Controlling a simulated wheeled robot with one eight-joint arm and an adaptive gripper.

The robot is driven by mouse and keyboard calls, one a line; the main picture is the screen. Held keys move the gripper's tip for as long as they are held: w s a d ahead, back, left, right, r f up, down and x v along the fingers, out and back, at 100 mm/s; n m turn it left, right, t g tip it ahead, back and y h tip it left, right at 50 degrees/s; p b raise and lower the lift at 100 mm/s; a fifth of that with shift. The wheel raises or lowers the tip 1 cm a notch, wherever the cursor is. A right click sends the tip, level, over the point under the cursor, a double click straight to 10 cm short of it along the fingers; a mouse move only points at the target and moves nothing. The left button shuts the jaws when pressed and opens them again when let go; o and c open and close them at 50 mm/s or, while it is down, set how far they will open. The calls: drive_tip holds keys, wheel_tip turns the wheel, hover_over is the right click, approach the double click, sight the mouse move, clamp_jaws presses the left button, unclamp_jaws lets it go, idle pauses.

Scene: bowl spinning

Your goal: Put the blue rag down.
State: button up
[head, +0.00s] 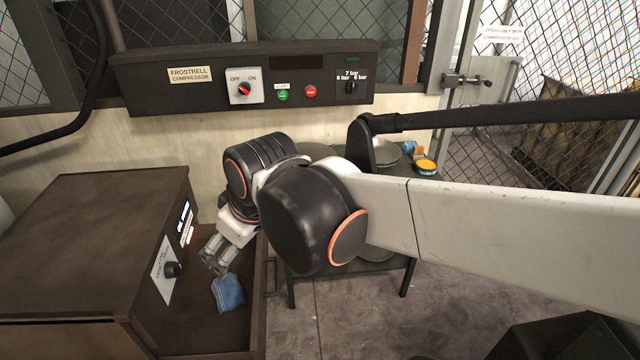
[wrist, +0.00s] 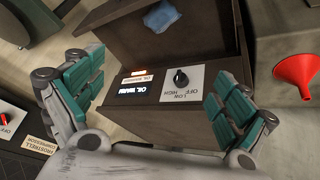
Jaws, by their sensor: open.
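The blue rag (head: 228,292) lies crumpled in the dark brown tray (head: 205,341) beside the brown box with a knob. It also shows at the top of the wrist view (wrist: 164,17), apart from the fingers. My gripper (head: 214,262) is just above and left of the rag in the head view. Its green-padded fingers (wrist: 158,88) are spread wide in the wrist view, with nothing between them.
The brown box (head: 90,240) stands at left, its lit panel and knob facing the tray. A compressor panel (head: 245,80) spans the wall behind. A table at centre holds a small tin (head: 427,167) and a blue item (head: 409,147). A red funnel (wrist: 298,72) is at right.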

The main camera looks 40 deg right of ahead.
drive_tip(key=shift+s+a+r+m+t, duration=0.15)
drive_tip(key=shift+s+m+t, duration=0.25)
drive_tip(key=shift+s+m, duration=0.75)
drive_tip(key=shift+s+d+r+m+t, duration=0.1)
drive_tip(key=shift+s+m+t, duration=0.4)
drive_tip(key=shift+s, duration=1.1)
